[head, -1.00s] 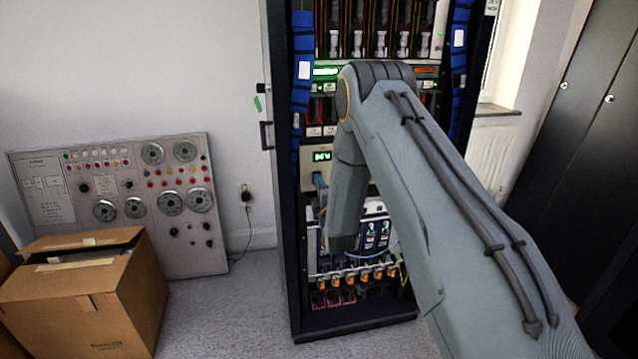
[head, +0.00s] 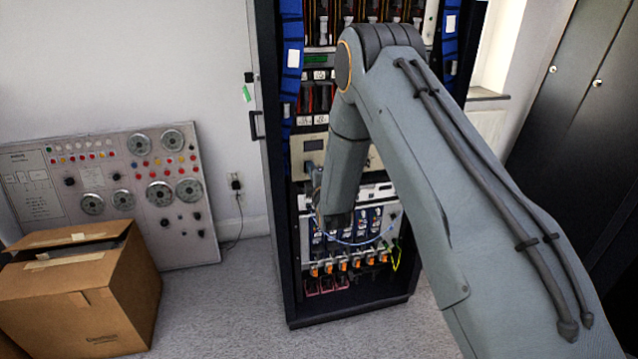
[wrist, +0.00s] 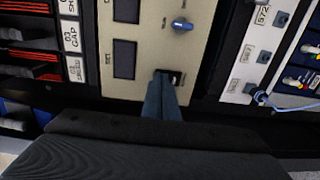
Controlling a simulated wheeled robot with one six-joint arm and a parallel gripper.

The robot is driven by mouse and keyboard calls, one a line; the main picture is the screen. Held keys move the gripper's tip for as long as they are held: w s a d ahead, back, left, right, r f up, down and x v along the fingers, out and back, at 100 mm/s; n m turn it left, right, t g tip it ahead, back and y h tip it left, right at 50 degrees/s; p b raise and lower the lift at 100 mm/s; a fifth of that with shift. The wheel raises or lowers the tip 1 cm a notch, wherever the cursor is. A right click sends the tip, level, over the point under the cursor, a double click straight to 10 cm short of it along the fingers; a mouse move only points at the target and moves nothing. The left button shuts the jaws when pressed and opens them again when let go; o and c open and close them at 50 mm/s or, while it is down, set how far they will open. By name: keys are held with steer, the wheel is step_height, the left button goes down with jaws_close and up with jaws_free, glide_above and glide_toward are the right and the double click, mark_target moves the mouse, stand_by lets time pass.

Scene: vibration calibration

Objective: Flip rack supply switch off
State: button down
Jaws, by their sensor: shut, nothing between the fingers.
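The supply switch (wrist: 176,77) is a small black rocker in a dark cutout on a beige panel (wrist: 147,60) in the wrist view. My gripper (wrist: 160,76) is shut, with its blue-grey fingertips at the switch and covering part of it. I cannot tell whether they touch it. No object is between the fingers. Two dark display windows (wrist: 124,60) and a blue knob (wrist: 181,25) are on the same panel. In the head view the beige panel (head: 310,161) is partly behind my arm, its display (head: 313,145) is dark, and the switch is hidden.
The dark rack (head: 270,190) holds more modules above and orange connectors (head: 342,265) below. A thin blue cable loops across the lower modules. A cardboard box (head: 85,300) and a grey instrument board (head: 110,195) stand left. Dark cabinets (head: 570,130) stand right.

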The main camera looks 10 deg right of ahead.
steer(key=s+d, duration=0.1)
steer(key=s, duration=1.2)
steer(key=shift+s+r+b, duration=0.25)
steer(key=shift+r+b, duration=0.05)
steer(key=shift+b, duration=0.05)
steer(key=shift+d, duration=0.1)
steer(key=s+d+r+m+g, duration=0.1)
steer(key=s+d+m+g, duration=0.2)
steer(key=s, duration=0.9)
steer(key=s+d+r+m+g+h, duration=0.1)
steer(key=s+d+m+g, duration=0.2)
steer(key=s+m+g, duration=0.5)
steer(key=s+d+r+m+g+h, duration=0.1)
steer(key=s+m+g, duration=0.5)
steer(key=s, duration=1)
steer(key=shift+d+r+m, duration=0.6)
steer(key=shift+d+m, duration=0.35)
steer(key=shift+m, duration=0.25)
steer(key=shift+w, duration=0.1)
